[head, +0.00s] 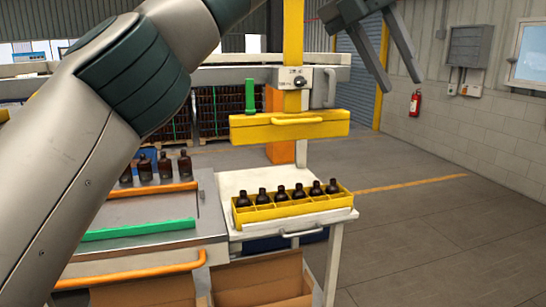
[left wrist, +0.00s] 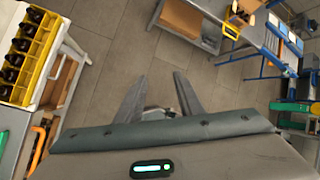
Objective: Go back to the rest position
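My left gripper (head: 401,85) is raised at the top right of the head view, its fingers apart and nothing between them. In the left wrist view the same gripper (left wrist: 160,75) shows its two fingers spread above bare floor. A yellow crate (head: 290,219) with several dark amber bottles in a row stands on a white table, well below and left of the gripper. The crate (left wrist: 44,47) also shows at the upper left of the wrist view. My right gripper is not in view.
Several more bottles (head: 165,166) stand on the grey conveyor (head: 180,207) at left, partly behind my left arm. A yellow press bar (head: 290,127) hangs over the white table (head: 240,180). Open cardboard boxes (head: 262,280) are below. The floor at right is clear.

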